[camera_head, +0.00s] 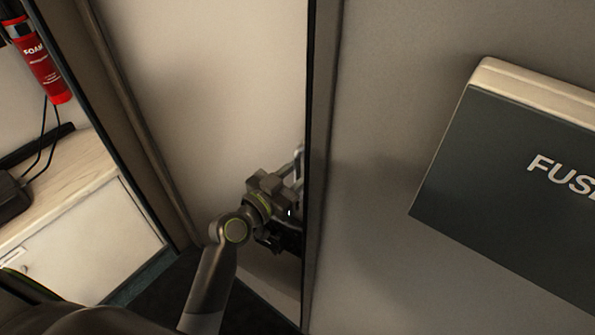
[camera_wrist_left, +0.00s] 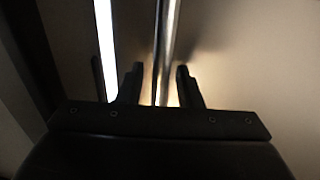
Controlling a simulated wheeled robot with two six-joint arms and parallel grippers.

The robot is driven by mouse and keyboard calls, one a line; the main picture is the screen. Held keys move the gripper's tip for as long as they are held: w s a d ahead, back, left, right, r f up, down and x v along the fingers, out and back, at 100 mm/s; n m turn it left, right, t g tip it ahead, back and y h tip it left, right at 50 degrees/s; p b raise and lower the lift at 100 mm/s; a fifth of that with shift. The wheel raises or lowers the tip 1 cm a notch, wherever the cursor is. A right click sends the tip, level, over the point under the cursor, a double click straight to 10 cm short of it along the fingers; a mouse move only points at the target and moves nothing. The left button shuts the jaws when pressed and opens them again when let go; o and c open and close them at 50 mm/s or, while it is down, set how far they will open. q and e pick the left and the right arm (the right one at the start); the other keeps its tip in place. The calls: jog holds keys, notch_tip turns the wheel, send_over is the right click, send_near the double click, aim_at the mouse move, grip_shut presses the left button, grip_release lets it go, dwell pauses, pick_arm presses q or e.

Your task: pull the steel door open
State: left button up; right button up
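The steel door shows as a tall pale panel (camera_head: 215,90) in the middle of the head view. A vertical metal bar handle (camera_head: 298,165) stands near its right side, partly hidden by my gripper. In the left wrist view the bar (camera_wrist_left: 167,35) runs down between my two fingers. My left gripper (camera_wrist_left: 158,82) is open, with one finger on each side of the bar and visible gaps. In the head view my left gripper (camera_head: 290,208) is at the handle, its fingertips mostly hidden. My right gripper is not in view.
A dark vertical edge (camera_head: 321,130) stands just right of the handle. A fuse box (camera_head: 500,170) juts from the wall at right. At left are a wooden counter (camera_head: 75,180), a red foam extinguisher (camera_head: 40,65) and a black device with cables (camera_head: 12,195).

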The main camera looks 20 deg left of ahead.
pick_arm(q)
jog(key=shift+c, duration=0.4)
grip_shut()
jog(key=shift+w, duration=0.3)
jog(key=w+d+n+y, duration=0.1)
jog(key=w+d, duration=0.2)
jog(key=w, duration=0.9)
jog(key=shift+w+d+t+y+b, duration=0.2)
jog(key=shift+w+t+y+b, duration=0.1)
jog(key=shift+w+t+y, duration=0.1)
jog(key=shift+o, duration=0.4)
grip_release()
